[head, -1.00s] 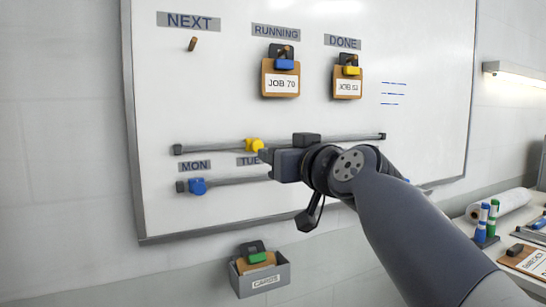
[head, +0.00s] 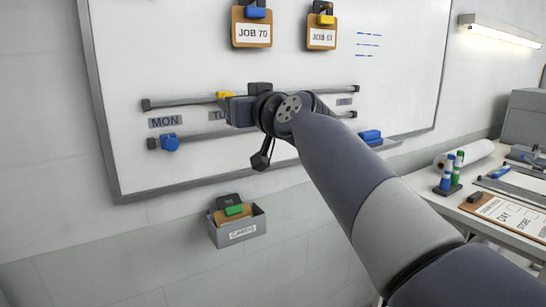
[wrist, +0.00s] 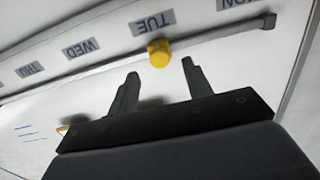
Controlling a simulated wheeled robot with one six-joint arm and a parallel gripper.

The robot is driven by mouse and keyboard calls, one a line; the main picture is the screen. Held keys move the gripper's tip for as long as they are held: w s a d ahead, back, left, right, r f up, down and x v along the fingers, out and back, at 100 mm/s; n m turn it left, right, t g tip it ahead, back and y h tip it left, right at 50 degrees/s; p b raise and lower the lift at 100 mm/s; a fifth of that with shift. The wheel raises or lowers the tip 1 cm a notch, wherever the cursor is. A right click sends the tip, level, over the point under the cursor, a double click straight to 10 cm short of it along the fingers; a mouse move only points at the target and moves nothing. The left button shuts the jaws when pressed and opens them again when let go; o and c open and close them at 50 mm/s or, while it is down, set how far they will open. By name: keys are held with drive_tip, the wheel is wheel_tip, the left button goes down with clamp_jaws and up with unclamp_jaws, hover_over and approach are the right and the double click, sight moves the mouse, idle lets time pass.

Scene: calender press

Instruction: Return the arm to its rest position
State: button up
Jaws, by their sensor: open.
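My gripper (wrist: 158,82) is open and empty in the wrist view, its two fingers apart. The yellow slider knob (wrist: 159,53) on the upper rail shows beyond and between the fingertips, near the TUE label; I cannot tell how close they are to it. In the head view my arm (head: 345,165) reaches from the lower right up to the whiteboard (head: 215,60). The gripper's body covers part of the rails there, and the yellow knob (head: 223,97) shows just above it. The fingertips are hard to make out in the head view.
A blue knob (head: 169,143) sits on the lower rail near MON. The JOB 70 clipboard (head: 251,32) and another clipboard (head: 321,36) hang above. A grey card box (head: 238,230) is on the wall below. A table (head: 500,215) with markers (head: 450,172) stands at right.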

drive_tip(key=x, duration=0.2)
drive_tip(key=p+x, duration=0.1)
drive_tip(key=x, duration=0.1)
drive_tip(key=shift+a+p, duration=0.3)
drive_tip(key=shift+a, duration=0.25)
